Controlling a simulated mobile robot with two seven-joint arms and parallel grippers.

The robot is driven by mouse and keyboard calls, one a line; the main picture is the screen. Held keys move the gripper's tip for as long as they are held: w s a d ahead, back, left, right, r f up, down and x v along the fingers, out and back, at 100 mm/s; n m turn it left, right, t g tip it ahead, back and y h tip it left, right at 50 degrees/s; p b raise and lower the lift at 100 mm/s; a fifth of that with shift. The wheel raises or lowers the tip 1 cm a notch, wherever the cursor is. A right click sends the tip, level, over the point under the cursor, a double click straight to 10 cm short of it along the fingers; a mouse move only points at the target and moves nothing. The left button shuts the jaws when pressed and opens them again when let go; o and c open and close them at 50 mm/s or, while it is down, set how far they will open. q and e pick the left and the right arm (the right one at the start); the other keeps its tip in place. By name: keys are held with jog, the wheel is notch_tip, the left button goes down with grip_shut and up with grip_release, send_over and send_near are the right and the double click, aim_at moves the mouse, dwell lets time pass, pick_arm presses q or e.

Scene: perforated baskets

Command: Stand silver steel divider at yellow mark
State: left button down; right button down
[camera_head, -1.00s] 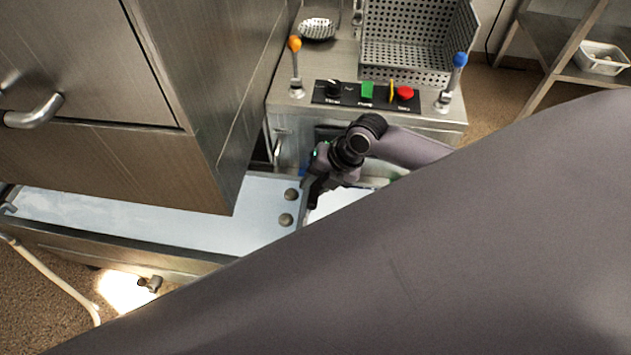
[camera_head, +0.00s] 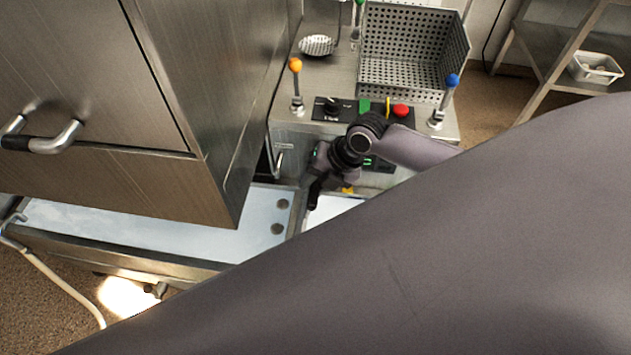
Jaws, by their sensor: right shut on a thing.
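My right gripper (camera_head: 314,194) is over the sink, pointing down, with its fingers shut at the top of a thin steel plate, which I take to be the silver steel divider (camera_head: 298,214). The plate shows as a narrow upright strip between the left basin and the pale area to its right. Its lower right part is hidden by my own large grey arm. The yellow mark (camera_head: 347,190) shows at the back edge of the sink, to the right of the gripper and apart from it. My left gripper is not in view.
A steel hooded machine (camera_head: 190,110) stands close on the left above the basin (camera_head: 150,228). Behind the gripper are a control panel (camera_head: 345,108), an orange-knobbed lever (camera_head: 296,85), a blue-knobbed lever (camera_head: 446,100) and a perforated basket (camera_head: 410,50).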

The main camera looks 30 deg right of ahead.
jog(key=shift+w+r+p, duration=0.1)
jog(key=shift+r+p, duration=0.45)
jog(key=shift+r, duration=2.25)
